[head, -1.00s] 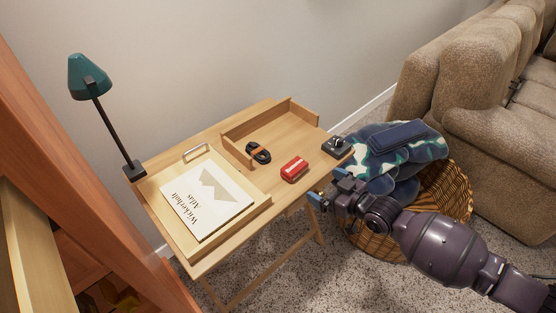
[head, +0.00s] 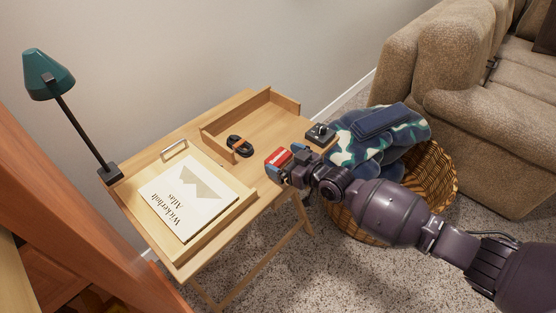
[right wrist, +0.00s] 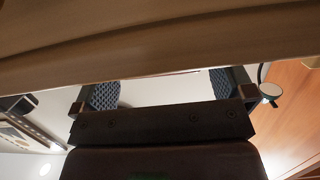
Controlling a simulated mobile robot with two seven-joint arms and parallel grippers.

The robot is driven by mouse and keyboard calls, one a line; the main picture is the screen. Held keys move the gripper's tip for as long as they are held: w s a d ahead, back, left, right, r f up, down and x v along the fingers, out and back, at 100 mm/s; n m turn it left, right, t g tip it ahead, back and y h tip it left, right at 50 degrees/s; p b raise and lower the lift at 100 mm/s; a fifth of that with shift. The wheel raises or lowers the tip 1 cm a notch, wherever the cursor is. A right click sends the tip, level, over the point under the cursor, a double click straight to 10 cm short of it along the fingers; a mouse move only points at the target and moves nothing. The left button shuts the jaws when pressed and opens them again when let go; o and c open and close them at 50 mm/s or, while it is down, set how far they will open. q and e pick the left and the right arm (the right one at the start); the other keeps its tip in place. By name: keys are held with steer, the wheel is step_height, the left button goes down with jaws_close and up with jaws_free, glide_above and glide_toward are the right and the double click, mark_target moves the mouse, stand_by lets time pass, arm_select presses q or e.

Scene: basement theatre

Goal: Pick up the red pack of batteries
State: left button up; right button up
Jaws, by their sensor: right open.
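The red pack of batteries (head: 278,157), with a pale band on it, lies on the wooden desk (head: 286,133) near its right front edge. My right gripper (head: 285,162) is open at the pack, its blue-tipped fingers on either side of the pack's near end in the head view. The gripper hides part of the pack. I cannot tell whether the fingers touch it. In the right wrist view the two dark textured fingers (right wrist: 165,90) stand wide apart; the pack does not show there. My left gripper is not in view.
A coiled black cable (head: 240,146) lies by the low wooden tray (head: 283,100). A small black device (head: 320,134) sits at the right corner. A book (head: 188,196) and a green lamp (head: 48,75) are left.

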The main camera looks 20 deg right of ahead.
steer(key=shift+w+a+f, duration=0.4)
steer(key=shift+w, duration=0.1)
steer(key=shift+w+a, duration=0.25)
steer(key=shift+w, duration=0.25)
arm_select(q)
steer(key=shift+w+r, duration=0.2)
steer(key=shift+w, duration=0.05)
arm_select(e)
steer(key=shift+r, duration=0.1)
steer(key=shift+c, duration=0.3)
